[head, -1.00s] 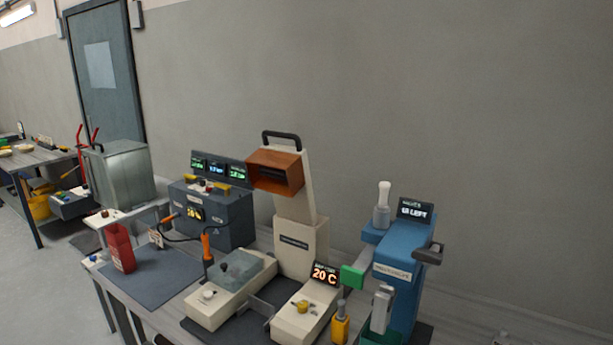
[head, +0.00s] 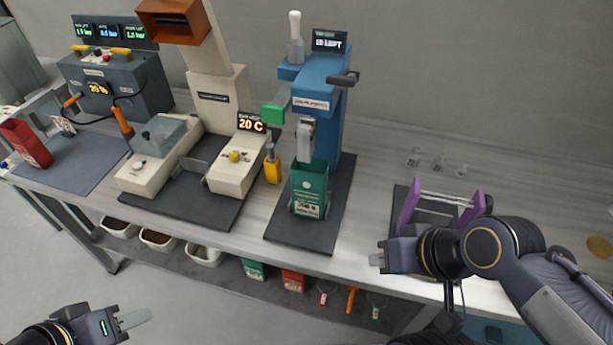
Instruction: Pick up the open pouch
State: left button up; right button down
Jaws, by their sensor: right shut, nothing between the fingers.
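A green pouch (head: 309,188) with a white label stands upright on a dark mat, under the spout of a blue machine (head: 322,100). Its top looks open. A red pouch (head: 27,143) stands tilted at the left end of the table. I cannot tell which one the task names. My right gripper (head: 379,260) is shut and empty, to the right of the green pouch near the table's front edge, apart from it. My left gripper (head: 135,319) is low at the left, in front of the table and away from both pouches. Its fingers are seen edge-on.
A white machine (head: 205,130) with a 20 C display stands left of the blue one. A purple-sided frame (head: 408,210) stands by my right arm. Small clear items (head: 438,163) lie behind it. A lower shelf (head: 225,275) holds bins and more pouches.

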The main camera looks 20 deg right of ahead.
aim_at(308, 189)
jog(key=i+j+z, duration=0.2)
jog(key=j, duration=0.15)
jog(key=i+j+z, duration=0.2)
jog(key=j, duration=0.2)
jog(key=i+j+z, duration=0.2)
jog(key=j, duration=0.15)
jog(key=k, duration=0.1)
